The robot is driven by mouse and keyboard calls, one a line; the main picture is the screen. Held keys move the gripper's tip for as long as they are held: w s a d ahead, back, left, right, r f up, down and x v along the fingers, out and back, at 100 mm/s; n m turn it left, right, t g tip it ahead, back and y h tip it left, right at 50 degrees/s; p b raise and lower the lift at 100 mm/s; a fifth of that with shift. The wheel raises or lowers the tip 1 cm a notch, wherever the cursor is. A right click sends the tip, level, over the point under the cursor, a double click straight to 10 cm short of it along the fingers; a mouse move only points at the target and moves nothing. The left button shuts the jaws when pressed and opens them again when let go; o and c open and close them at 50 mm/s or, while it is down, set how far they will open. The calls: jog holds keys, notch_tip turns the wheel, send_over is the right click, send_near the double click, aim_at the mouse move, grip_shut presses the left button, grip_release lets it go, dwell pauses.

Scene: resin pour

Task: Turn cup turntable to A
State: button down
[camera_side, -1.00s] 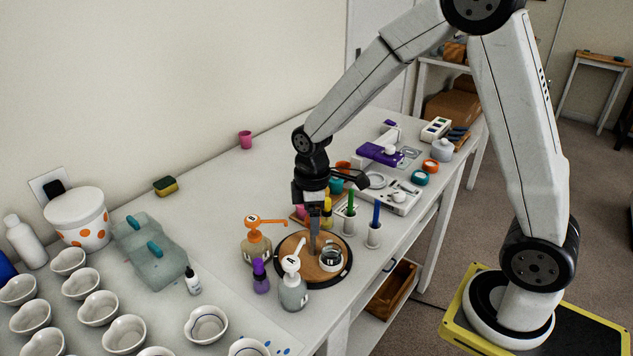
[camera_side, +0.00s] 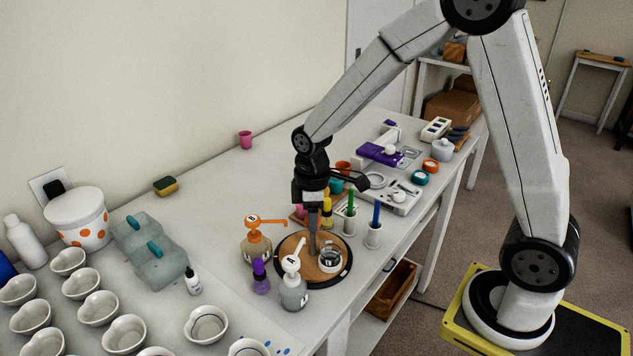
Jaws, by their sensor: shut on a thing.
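The cup turntable (camera_side: 325,276) is a round wooden disc with a dark rim, near the table's front edge. A small clear cup (camera_side: 330,260) with a dark band and a label stands on its right part. My gripper (camera_side: 313,248) points straight down over the middle of the disc. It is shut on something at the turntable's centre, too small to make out. A bottle with an orange pump (camera_side: 257,244) marked B stands at the turntable's left. A bottle with a white pump (camera_side: 293,288) marked A stands at its front left.
A purple-capped bottle (camera_side: 260,277) stands between the pump bottles. Holders with a green pen (camera_side: 350,216) and a blue pen (camera_side: 374,231) stand close on the right. Several white cups (camera_side: 98,308) fill the left.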

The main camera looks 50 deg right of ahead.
jog(key=shift+m, duration=6.6)
jog(key=shift+c, duration=1.1)
grip_release()
jog(key=shift+r, duration=3.95)
